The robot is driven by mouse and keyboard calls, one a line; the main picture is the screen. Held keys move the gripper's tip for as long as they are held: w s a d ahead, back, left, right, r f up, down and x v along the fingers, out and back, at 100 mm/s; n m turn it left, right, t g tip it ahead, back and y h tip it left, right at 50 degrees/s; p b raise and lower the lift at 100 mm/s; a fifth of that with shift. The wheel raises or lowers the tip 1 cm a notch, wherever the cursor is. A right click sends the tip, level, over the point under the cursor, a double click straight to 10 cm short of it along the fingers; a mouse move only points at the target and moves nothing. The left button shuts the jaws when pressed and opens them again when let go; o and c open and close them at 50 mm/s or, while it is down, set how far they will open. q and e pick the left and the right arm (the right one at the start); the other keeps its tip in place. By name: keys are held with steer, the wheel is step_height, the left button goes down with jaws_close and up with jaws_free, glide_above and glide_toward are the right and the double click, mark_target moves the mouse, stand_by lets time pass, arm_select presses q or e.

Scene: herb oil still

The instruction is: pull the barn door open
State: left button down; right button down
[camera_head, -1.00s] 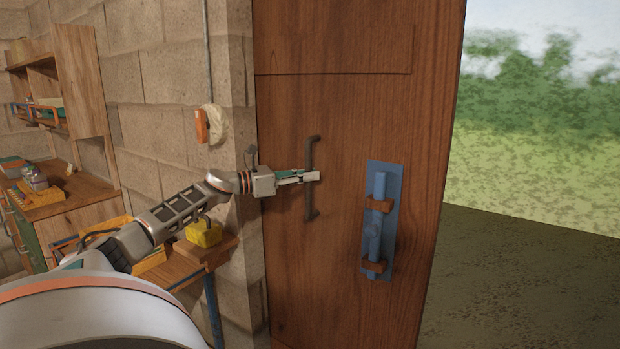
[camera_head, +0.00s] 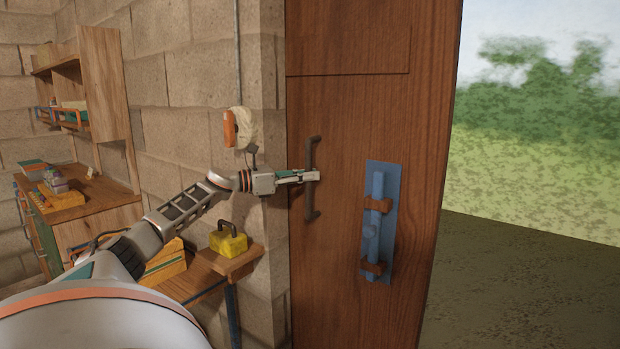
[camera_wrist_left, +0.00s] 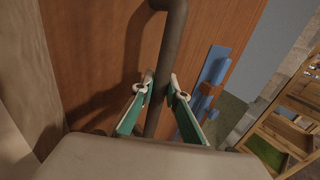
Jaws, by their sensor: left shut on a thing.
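The brown wooden barn door (camera_head: 350,110) stands partly open, with a gap to the outdoors on its right side. Its dark vertical bar handle (camera_head: 312,205) also shows in the left wrist view (camera_wrist_left: 172,40). My left gripper (camera_head: 311,176) is shut on the handle, with its two green-and-white fingers on either side of the bar in the left wrist view (camera_wrist_left: 160,92). A blue bolt plate (camera_head: 391,220) with a blue bolt is on the door, right of the handle. My right gripper is not in view.
A stone block wall (camera_head: 180,90) stands left of the door. A yellow weight-like block (camera_head: 228,242) sits on a small wooden bench (camera_head: 238,262) beside the wall. A wooden workbench (camera_head: 105,212) with shelves is farther left. Open ground (camera_head: 520,290) lies outside on the right.

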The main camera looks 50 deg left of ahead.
arm_select(q)
steer(key=shift+r, duration=0.25)
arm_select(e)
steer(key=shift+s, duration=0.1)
arm_select(q)
steer(key=c, duration=2)
jaws_free()
steer(key=shift+f, duration=0.15)
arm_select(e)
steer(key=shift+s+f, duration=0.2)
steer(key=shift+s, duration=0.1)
arm_select(q)
steer(key=v, duration=1.2)
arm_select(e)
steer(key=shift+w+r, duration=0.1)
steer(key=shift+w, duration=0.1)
